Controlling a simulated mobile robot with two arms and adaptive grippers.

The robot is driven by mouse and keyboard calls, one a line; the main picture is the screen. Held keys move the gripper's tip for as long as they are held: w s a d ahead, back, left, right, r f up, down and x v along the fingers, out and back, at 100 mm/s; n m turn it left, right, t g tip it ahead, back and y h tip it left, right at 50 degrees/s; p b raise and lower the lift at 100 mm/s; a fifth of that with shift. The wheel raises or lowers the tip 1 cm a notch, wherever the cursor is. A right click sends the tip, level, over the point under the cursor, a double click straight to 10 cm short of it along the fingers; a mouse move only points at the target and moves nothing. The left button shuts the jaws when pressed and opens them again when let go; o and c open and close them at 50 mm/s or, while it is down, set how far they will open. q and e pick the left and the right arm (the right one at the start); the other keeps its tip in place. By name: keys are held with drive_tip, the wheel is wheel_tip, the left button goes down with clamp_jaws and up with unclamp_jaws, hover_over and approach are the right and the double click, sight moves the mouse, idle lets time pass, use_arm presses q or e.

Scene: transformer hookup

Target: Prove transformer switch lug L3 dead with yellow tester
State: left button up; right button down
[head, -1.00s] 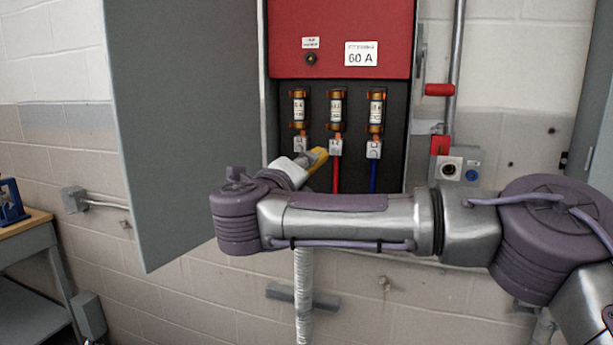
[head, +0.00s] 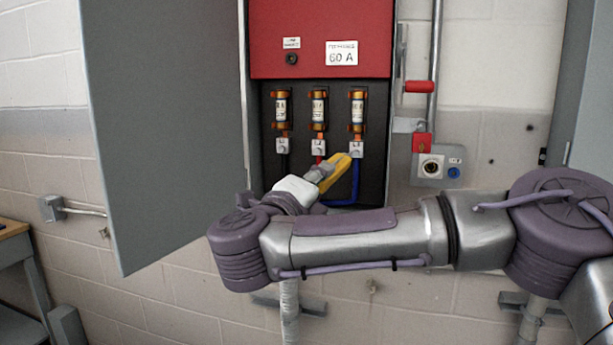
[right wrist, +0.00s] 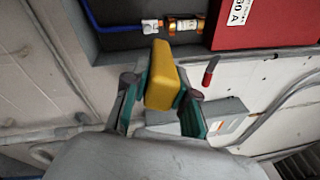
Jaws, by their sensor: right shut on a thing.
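My right gripper (head: 319,175) is shut on the yellow tester (head: 336,172), just in front of and below the lugs. In the right wrist view the tester (right wrist: 162,76) stands between the two fingers, and its far end is close to lug L3 (right wrist: 151,26). In the head view lug L3 (head: 356,149) is the rightmost lug, with a blue wire below it. The tester's tip is just left of and below L3; I cannot tell whether it touches. Lugs L1 (head: 283,146) and L2 (head: 318,147) are to its left. My left gripper is not in view.
The grey cabinet door (head: 165,130) stands open at the left. A red cover (head: 320,40) marked 60 A is above the fuses (head: 318,107). A red handle (head: 418,87) and a socket box (head: 437,168) are at the right. A bench (head: 15,232) stands far left.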

drive_tip(key=shift+w+d+r+p, duration=0.15)
drive_tip(key=shift+w+r+p, duration=0.2)
drive_tip(key=shift+w+p, duration=0.35)
drive_tip(key=p+x, duration=0.3)
drive_tip(key=shift+w+f, duration=0.25)
drive_tip(key=shift+w+d+p, duration=0.1)
drive_tip(key=shift+w+p, duration=0.8)
drive_tip(key=shift+w, duration=0.1)
drive_tip(key=shift+w+d+f, duration=0.15)
drive_tip(key=shift+w+f, duration=0.05)
drive_tip(key=shift+w, duration=0.15)
drive_tip(key=shift+w+d, duration=0.15)
drive_tip(key=shift+w, duration=0.4)
drive_tip(key=shift+b, duration=1.15)
idle(2.0)
